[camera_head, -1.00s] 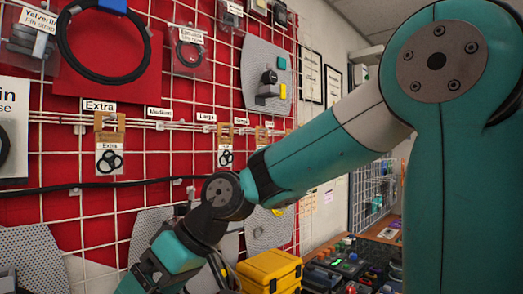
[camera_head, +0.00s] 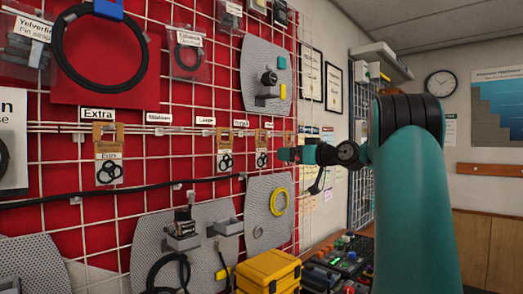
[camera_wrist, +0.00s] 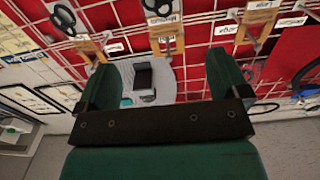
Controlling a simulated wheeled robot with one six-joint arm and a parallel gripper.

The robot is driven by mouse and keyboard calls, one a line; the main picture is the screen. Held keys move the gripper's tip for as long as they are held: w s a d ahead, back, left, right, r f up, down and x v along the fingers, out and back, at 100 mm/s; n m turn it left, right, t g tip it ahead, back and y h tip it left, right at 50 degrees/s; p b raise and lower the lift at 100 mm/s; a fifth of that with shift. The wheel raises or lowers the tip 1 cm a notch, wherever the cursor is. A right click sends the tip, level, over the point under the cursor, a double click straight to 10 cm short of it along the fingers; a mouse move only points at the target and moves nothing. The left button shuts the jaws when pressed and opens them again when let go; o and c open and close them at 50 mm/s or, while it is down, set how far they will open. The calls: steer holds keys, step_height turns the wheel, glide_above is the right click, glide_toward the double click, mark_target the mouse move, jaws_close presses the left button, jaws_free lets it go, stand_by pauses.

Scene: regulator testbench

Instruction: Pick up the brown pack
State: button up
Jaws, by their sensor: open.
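Several packs with brown card tops and black rings hang on the wall grid. In the head view one hangs under the "Extra" label (camera_head: 109,168), another in the middle (camera_head: 224,158), and a third farther right (camera_head: 261,158). The frames do not show which one is meant. My gripper (camera_head: 284,155) is just right of the third pack in the head view, its fingers small and unclear. In the wrist view my gripper (camera_wrist: 165,82) is open and empty. Brown packs stand beyond it at left (camera_wrist: 88,48), middle (camera_wrist: 167,40) and right (camera_wrist: 248,42), none between the fingers.
The white wire grid on red panels carries rings, labels and grey perforated panels (camera_head: 265,75). A black cable (camera_head: 60,190) runs across it below the packs. A yellow case (camera_head: 268,272) and a bench with devices (camera_head: 340,262) lie below.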

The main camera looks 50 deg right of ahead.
mark_target(264, 150)
steer(key=w+p, duration=0.3)
steer(key=w, duration=0.4)
steer(key=shift+w, duration=0.25)
steer(key=w+p, duration=0.4)
steer(key=shift+w+a+r, duration=0.25)
steer(key=shift+r, duration=0.15)
steer(key=shift+w+f+p, duration=0.25)
steer(key=shift+w+p, duration=0.1)
steer(key=shift+w, duration=0.15)
steer(key=c, duration=1)
steer(key=shift+r, duration=0.2)
